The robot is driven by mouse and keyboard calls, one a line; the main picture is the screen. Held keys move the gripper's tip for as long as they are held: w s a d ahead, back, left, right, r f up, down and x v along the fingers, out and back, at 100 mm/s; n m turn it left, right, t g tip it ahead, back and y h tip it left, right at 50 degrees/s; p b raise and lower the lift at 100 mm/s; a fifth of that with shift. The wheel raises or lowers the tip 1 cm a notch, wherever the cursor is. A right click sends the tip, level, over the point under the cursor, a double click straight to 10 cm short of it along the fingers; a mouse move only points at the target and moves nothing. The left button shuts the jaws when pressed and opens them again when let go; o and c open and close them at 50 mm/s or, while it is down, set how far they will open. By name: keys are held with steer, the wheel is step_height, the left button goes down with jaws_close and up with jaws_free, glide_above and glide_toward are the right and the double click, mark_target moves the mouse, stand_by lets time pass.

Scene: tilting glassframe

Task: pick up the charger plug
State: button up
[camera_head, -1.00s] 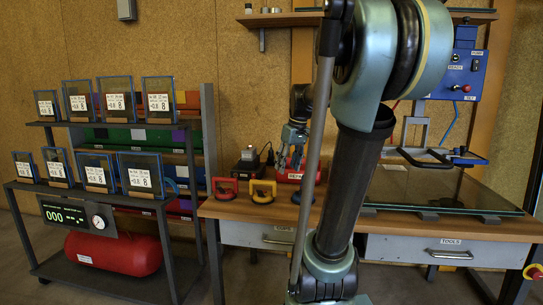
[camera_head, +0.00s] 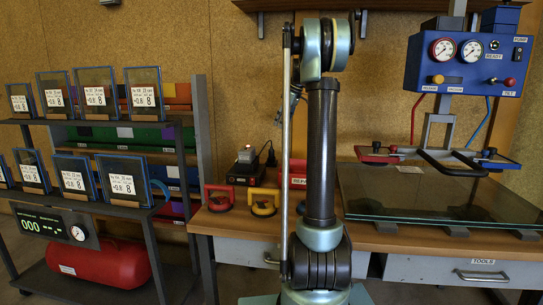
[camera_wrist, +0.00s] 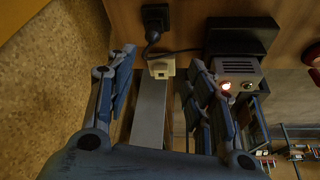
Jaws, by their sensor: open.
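The black charger plug (camera_wrist: 154,20) with its cable shows at the top of the wrist view. In the head view it is a small dark shape (camera_head: 271,156) on the bench, just right of the charger. In the head view my arm hides most of the gripper.
The charger (camera_wrist: 238,65), a grey and black box with a lit lamp, stands close to the right finger. A red suction cup (camera_head: 219,197) and a yellow one (camera_head: 263,202) sit on the bench. Glass sheets (camera_head: 430,205) lie right, under the tilting frame. A glass rack (camera_head: 110,150) stands left.

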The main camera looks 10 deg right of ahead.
mark_target(272, 150)
steer(key=x, duration=0.8)
steer(key=w+x, duration=0.1)
steer(key=x, duration=0.3)
steer(key=shift+d+f, duration=0.15)
steer(key=shift+f, duration=0.05)
steer(key=shift+w+x, duration=0.2)
steer(key=shift+x, duration=2.35)
steer(key=shift+d, duration=0.15)
steer(key=c, duration=1.2)
